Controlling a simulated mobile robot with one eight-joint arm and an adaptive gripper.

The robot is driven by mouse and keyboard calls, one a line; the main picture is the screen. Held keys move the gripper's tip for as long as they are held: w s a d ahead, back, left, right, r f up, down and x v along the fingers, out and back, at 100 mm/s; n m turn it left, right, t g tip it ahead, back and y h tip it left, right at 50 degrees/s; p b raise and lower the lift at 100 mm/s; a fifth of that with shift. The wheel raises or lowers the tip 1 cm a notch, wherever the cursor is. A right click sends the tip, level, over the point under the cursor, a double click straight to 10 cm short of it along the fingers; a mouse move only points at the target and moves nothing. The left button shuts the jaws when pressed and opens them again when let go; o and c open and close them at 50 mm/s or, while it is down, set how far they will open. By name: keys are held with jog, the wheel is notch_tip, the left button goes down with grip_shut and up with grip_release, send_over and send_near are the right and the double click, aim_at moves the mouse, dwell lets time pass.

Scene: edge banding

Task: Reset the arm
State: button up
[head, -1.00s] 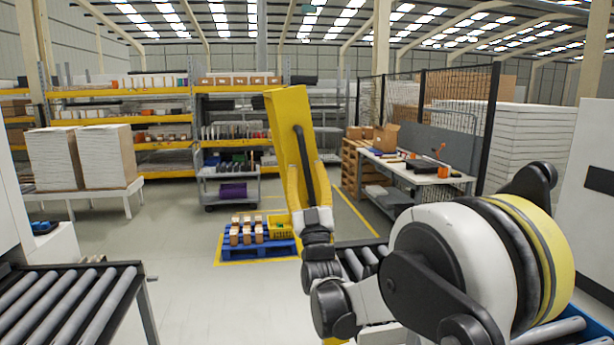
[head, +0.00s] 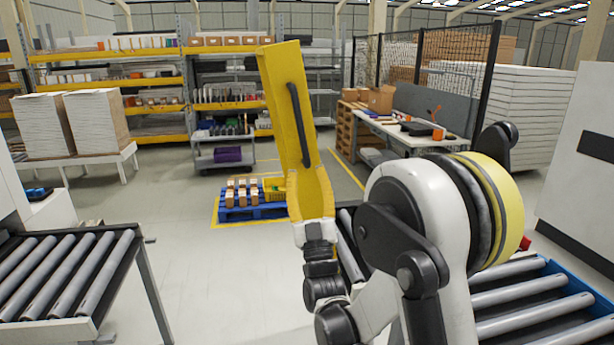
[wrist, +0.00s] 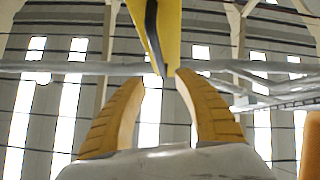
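My gripper (head: 308,178) is raised in the middle of the head view, pointing up. Its yellow fingers close around the lower end of a long yellow piece (head: 281,75) with a black strip along its face. The piece stands up in the air, tilted a little to the left. In the wrist view, the fingers (wrist: 160,76) curve in toward each other, with the yellow piece (wrist: 172,30) between and beyond their tips and the roof behind. The exact contact is hard to see.
Roller conveyors stand at left (head: 70,275) and lower right (head: 540,310). A blue pallet (head: 255,211) with small boxes lies on the floor behind my gripper. A workbench (head: 395,135), a cart (head: 222,150) and shelves stand farther back. Open floor lies left of centre.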

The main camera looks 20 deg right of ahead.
jog(key=s+a+f+g+y+b, duration=0.1)
jog(key=s+f+g+y+b, duration=0.35)
jog(key=f+g, duration=0.6)
jog(key=s+f+m+g+h+b, duration=0.1)
jog(key=s+f+g, duration=0.3)
jog(key=s+f, duration=0.5)
jog(key=s+d+f+m+g+h+b, duration=0.1)
jog(key=s+f+g+b, duration=0.3)
jog(key=s+f, duration=0.6)
jog(key=s+g, duration=0.1)
jog(key=s, duration=0.4)
jog(key=shift+s, duration=0.2)
jog(key=shift+d+r, duration=0.1)
